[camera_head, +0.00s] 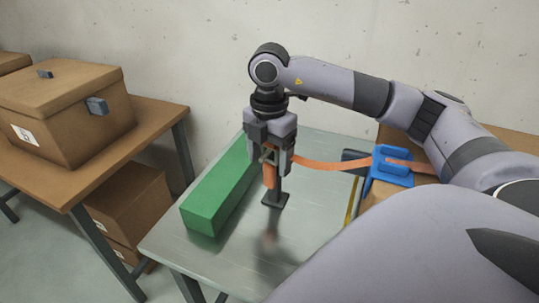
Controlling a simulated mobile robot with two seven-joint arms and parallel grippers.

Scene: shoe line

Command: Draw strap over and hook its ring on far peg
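An orange strap (330,164) runs from a blue fitting (390,165) at the right of the metal table, leftward to my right gripper (273,167). The gripper points down and is shut on the strap's end, with a short orange piece hanging at the fingers. A dark peg on a flat square base (275,201) stands on the table directly below the gripper. The strap's ring cannot be made out at the fingers, nor whether it touches the peg. My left gripper is not in view.
A long green block (213,194) lies on the metal table (185,250), just left of the gripper. A dark block (353,157) sits beside the blue fitting. A brown table (150,117) with a lidded box (75,115) stands at the left. The table's front is clear.

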